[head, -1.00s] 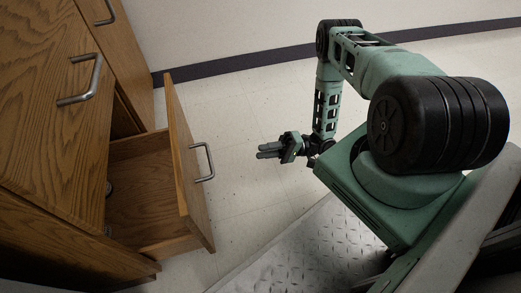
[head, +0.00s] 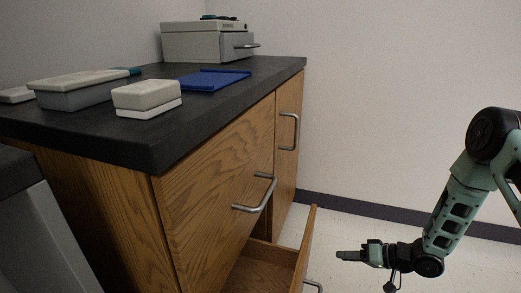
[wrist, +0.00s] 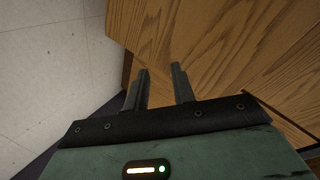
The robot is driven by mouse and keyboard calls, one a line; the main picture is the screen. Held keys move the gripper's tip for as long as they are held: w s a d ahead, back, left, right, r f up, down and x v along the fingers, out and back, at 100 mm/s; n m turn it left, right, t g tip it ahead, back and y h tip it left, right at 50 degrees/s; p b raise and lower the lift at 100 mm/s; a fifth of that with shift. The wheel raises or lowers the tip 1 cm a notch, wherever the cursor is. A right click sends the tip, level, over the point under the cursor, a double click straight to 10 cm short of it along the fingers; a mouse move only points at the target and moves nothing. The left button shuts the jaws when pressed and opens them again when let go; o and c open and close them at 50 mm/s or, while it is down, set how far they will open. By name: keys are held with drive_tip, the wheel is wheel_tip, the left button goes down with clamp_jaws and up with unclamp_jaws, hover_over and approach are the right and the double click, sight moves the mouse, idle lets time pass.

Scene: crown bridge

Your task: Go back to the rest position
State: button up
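My gripper (head: 342,255) is at the lower right in the head view, level and pointing left, just right of the pulled-out drawer (head: 308,245) of the wooden cabinet (head: 215,205). In the wrist view my gripper (wrist: 160,69) shows two dark fingers apart with nothing between them. Wood fills the view beyond the fingers, with pale floor at the left. I cannot tell whether a finger touches the wood. My arm (head: 455,210) comes down from the right edge.
The black countertop (head: 225,100) holds a grey box with a handle (head: 205,45), a blue tray (head: 213,79), a lidded grey container (head: 75,93) and a small white box (head: 147,97). The cabinet's bar handles (head: 258,197) stick out. Floor shows right of the drawer.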

drive_tip(key=w+a+r+n+h+p, duration=0.1)
drive_tip(key=a+r+h, duration=0.15)
drive_tip(key=r, duration=0.25)
drive_tip(key=w+a+r+n+h, duration=0.1)
drive_tip(key=w+a+r+h, duration=0.15)
drive_tip(key=r, duration=0.35)
drive_tip(key=s+a+r+n+g+h+p, duration=0.1)
drive_tip(key=s+a+r, duration=0.15)
drive_tip(key=r, duration=0.25)
drive_tip(key=s+a+r+h+p, duration=0.1)
drive_tip(key=s+a+r, duration=0.1)
drive_tip(key=s+r, duration=0.2)
drive_tip(key=s+a+r+n+g+h+p, duration=0.15)
drive_tip(key=s+r, duration=0.25)
drive_tip(key=s, duration=0.5)
drive_tip(key=s+r+n+g+h, duration=0.15)
drive_tip(key=s+r, duration=0.35)
drive_tip(key=s, duration=0.5)
drive_tip(key=s+a+r+g+p, duration=0.15)
drive_tip(key=s+r, duration=0.25)
drive_tip(key=s, duration=0.5)
wheel_tip(320, 180, up, 38)
drive_tip(key=p, duration=3.7)
drive_tip(key=shift+w+d+g, duration=0.15)
drive_tip(key=shift+w+g, duration=0.05)
drive_tip(key=shift+g, duration=0.25)
drive_tip(key=shift+o, duration=0.7)
drive_tip(key=shift+r, duration=0.1)
